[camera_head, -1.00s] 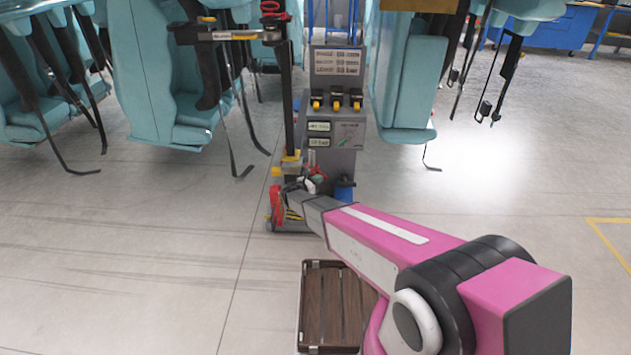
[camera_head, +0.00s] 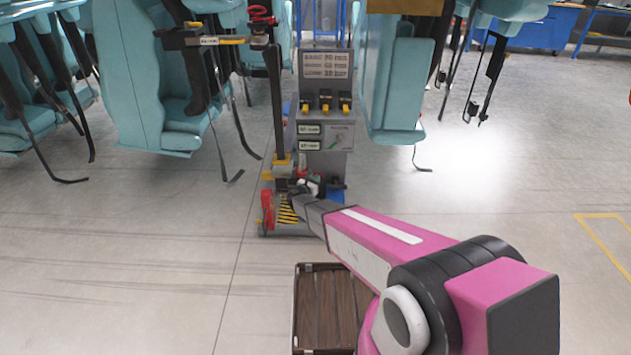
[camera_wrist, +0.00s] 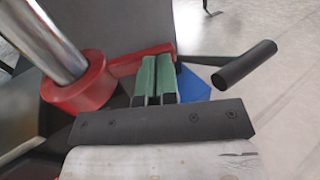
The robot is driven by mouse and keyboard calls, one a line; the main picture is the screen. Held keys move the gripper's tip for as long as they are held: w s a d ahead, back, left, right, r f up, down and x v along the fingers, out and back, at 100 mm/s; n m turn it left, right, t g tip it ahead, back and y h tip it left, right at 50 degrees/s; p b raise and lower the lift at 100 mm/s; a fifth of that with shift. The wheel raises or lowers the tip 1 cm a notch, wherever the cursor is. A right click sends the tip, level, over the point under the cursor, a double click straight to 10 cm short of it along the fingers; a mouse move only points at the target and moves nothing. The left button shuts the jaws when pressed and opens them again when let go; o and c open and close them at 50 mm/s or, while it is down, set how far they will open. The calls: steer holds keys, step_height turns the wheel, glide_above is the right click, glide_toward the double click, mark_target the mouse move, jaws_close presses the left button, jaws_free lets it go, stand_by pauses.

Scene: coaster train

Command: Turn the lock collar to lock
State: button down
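The lock collar (camera_wrist: 82,88) is a red ring around a shiny metal post (camera_wrist: 47,40) at the left of the wrist view. A red lever (camera_wrist: 128,63) reaches right from it. My gripper (camera_wrist: 158,78), with green finger pads, points at this lever. Its fingers are close together with only a thin gap, and their tips are at the lever's right part. Nothing shows held between them. In the head view my gripper (camera_head: 296,190) is small and low on the grey stand, where the collar is hard to make out.
A grey control cabinet (camera_head: 325,65) with yellow-black switches stands behind the gripper. A red part (camera_head: 267,209) is left of it. Teal seats (camera_head: 395,85) with hanging straps stand on both sides. A brown slatted tray (camera_head: 328,312) lies below my arm. Floor at left is clear.

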steer(key=shift+w+d, duration=0.1)
steer(key=s+d+v, duration=0.2)
steer(key=v, duration=1.2)
steer(key=s+d+r+m+g, duration=0.4)
steer(key=s+d+m+g, duration=0.1)
steer(key=d+m, duration=0.35)
steer(key=s+d+r+m+g, duration=0.4)
steer(key=d+m+g, duration=0.25)
steer(key=d, duration=0.35)
steer(key=s+d+r+m+g+y, duration=0.3)
steer(key=s+r+m+y, duration=0.6)
steer(key=s+m, duration=0.5)
steer(key=shift+s+d+r+y, duration=0.2)
steer(key=shift+d+r+y, duration=0.1)
steer(key=shift+y, duration=0.1)
steer(key=shift+g, duration=0.25)
